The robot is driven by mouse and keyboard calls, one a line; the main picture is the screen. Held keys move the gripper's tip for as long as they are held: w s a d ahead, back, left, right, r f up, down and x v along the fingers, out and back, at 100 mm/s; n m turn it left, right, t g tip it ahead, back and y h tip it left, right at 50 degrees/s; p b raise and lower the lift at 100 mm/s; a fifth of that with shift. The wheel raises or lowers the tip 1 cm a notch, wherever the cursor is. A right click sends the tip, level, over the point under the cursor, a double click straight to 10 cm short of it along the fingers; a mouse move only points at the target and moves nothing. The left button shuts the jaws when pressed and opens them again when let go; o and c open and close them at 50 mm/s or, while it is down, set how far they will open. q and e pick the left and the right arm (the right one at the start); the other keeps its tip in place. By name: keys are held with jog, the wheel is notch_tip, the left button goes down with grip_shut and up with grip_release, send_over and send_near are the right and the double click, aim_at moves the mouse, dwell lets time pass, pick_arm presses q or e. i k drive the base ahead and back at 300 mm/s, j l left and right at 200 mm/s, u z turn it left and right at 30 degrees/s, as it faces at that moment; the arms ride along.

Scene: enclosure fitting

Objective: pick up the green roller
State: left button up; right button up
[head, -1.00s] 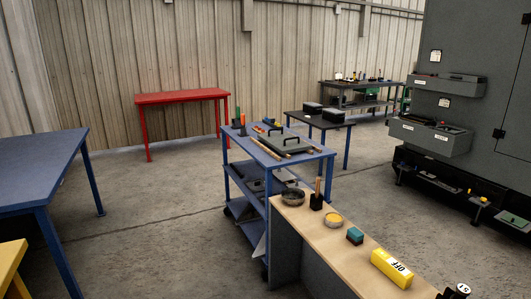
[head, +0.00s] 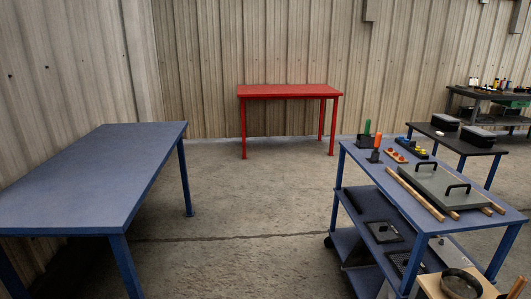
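No thing that I can clearly tell to be a green roller shows in the head view. A small green upright piece (head: 367,127) stands in a dark block at the far left corner of the blue cart (head: 425,225). It is too small to tell whether it is a roller or a handle. A green patch also shows on the far bench at the right edge, too small to make out. Neither of my grippers is in view.
An orange upright piece (head: 377,141), a grey plate with two black handles (head: 445,184) and wooden rods lie on the cart. A blue table (head: 90,175) stands left, a red table (head: 290,91) at the back, a black table (head: 455,140) right. The floor between is clear.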

aim_at(367, 122)
jog(key=i+z, duration=0.1)
jog(key=i, duration=0.85)
jog(key=i+j+z, duration=0.15)
jog(key=i, duration=0.8)
